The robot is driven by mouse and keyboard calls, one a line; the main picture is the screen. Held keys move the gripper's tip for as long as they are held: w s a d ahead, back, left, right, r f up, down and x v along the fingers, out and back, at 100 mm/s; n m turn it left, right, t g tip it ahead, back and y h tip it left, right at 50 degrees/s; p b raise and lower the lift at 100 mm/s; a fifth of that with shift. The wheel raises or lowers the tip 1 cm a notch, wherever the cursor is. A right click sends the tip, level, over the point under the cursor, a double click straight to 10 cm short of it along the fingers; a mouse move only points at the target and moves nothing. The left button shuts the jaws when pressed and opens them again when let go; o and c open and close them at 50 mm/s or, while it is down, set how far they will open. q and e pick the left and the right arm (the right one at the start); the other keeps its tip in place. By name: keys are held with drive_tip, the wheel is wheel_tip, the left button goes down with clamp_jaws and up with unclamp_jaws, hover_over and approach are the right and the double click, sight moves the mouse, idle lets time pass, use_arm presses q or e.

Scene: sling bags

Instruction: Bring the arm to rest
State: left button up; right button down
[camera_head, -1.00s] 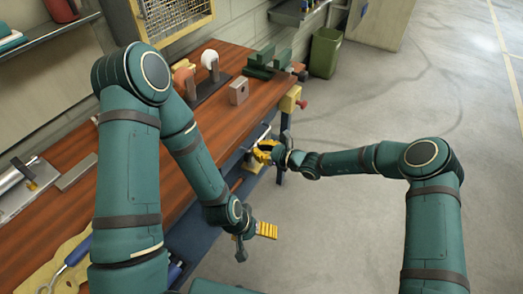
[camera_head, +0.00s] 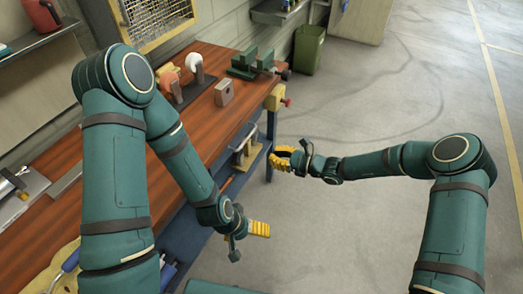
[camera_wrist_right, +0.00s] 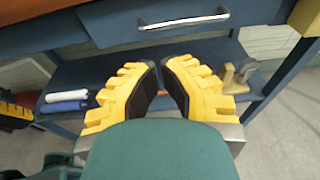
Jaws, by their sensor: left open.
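My left gripper (camera_head: 262,229) hangs beside the near side of the workbench, with its yellow fingers pointing right. It holds nothing that I can see, and its fingers overlap in the head view. My right gripper (camera_head: 279,158) is higher in the picture, just off the bench's right end, with its arm coming in from the right. Its yellow fingers curve with a dark gap between them. The right wrist view shows both fingers (camera_wrist_right: 160,66) with black pads apart and nothing between them. The fingers point toward the blue bench frame.
The wooden workbench (camera_head: 222,120) carries a green vise (camera_head: 250,64), a grey metal block (camera_head: 223,93) and other tools. A blue drawer (camera_wrist_right: 110,25) and a lower shelf (camera_wrist_right: 75,78) face the right gripper. A green bin (camera_head: 308,50) stands behind. The floor (camera_head: 400,100) at right is clear.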

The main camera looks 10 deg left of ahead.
drive_tip(key=shift+v, duration=1.4)
drive_tip(key=s+d+f+n+g+h, duration=0.25)
drive_tip(key=s+f+n, duration=0.2)
drive_tip(key=s, duration=0.35)
drive_tip(key=s+d+f+n+g+h, duration=0.25)
drive_tip(key=s+f+n+h, duration=0.2)
drive_tip(key=s, duration=0.35)
drive_tip(key=s+d+r+n+t+h, duration=0.1)
drive_tip(key=s+d+r+n+h, duration=0.1)
drive_tip(key=s+d+n+h, duration=0.2)
drive_tip(key=shift+s+d+n+t, duration=0.4)
drive_tip(key=shift+s+d+n, duration=1.55)
drive_tip(key=shift+n, duration=1.55)
